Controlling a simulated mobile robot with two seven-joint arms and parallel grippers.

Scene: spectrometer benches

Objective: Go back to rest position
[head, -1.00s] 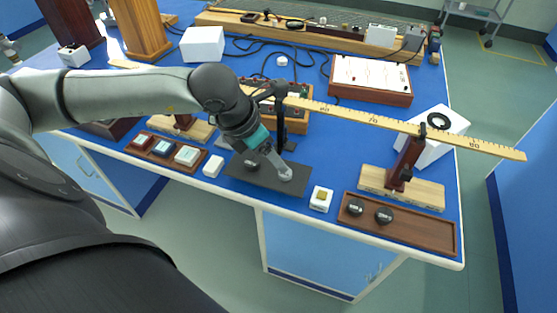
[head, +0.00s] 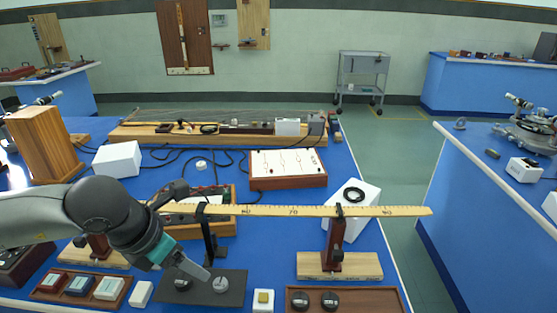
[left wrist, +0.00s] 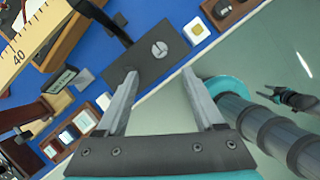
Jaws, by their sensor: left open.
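My left gripper (head: 190,270) is above the front of the blue bench, beside a dark plate (head: 236,298) with a black stand and two round weights. In the left wrist view its two fingers (left wrist: 159,74) are apart with nothing between them. The plate (left wrist: 140,67) and a slotted grey weight (left wrist: 159,48) lie beyond the fingertips there. My right arm shows at the right of the left wrist view, with what looks like its gripper (left wrist: 288,97) small and dark over the floor; its jaws are too small to judge.
A long wooden ruler (head: 290,211) spans stands across the bench near my left forearm. A wooden tray (head: 370,300) with black weights and a small white box (head: 263,300) are at the front. A white block (head: 117,159) stands further back. Another blue bench (head: 480,200) is across the aisle at right.

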